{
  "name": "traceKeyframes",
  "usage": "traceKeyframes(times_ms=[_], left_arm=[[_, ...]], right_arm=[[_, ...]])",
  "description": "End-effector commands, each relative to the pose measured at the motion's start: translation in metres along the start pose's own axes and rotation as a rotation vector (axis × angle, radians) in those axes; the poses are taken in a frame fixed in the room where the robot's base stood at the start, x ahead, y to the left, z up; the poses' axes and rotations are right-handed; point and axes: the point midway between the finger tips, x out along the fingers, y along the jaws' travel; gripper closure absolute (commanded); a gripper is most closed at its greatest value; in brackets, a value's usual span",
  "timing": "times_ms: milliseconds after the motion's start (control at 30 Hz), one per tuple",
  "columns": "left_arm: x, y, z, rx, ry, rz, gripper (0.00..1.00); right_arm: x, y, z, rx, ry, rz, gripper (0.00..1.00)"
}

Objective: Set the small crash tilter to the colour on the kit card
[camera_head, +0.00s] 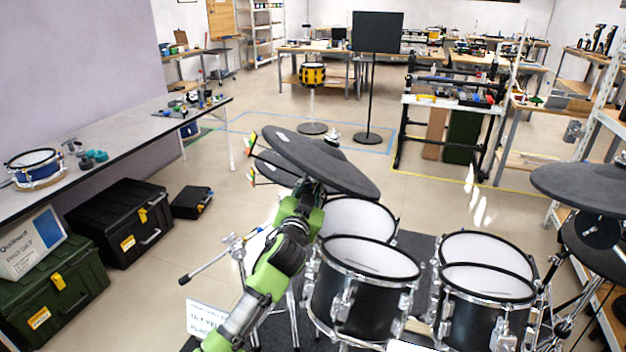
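Two dark cymbal pads overlap at centre left: a larger upper one (325,165) and a lower one (272,168) mostly beneath it. I cannot tell for sure which is the small crash. Small coloured markers in green, yellow and red (252,172) show at the left edges of both pads. The tilter itself is hidden. A white kit card (203,316) stands at the lower left, partly behind my green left arm; its text seems to begin "TILT YEL", the rest is cut off. My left gripper (312,186) is against or just below the upper pad's near edge; its fingers are unclear. My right gripper is out of view.
Black drums with white mesh heads (370,259) fill the lower middle. More cymbal pads (588,188) stand at the right. A chrome stand arm (222,255) sticks out left of my arm. Black cases (120,222) and a long table (110,130) are at the left.

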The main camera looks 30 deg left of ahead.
Motion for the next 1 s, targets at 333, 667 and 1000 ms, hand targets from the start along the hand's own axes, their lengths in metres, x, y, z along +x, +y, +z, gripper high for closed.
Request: traceKeyframes(times_ms=[333, 667, 1000], left_arm=[[0.024, 0.001, 0.000, 0.000, 0.000, 0.001, 0.75], [0.024, 0.001, 0.000, 0.001, 0.000, 0.001, 0.98], [0.023, 0.002, 0.004, -0.032, 0.018, -0.006, 1.00]], right_arm=[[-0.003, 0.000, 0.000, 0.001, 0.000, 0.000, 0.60], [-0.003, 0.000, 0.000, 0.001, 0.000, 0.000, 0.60], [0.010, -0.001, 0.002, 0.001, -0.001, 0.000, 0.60]])
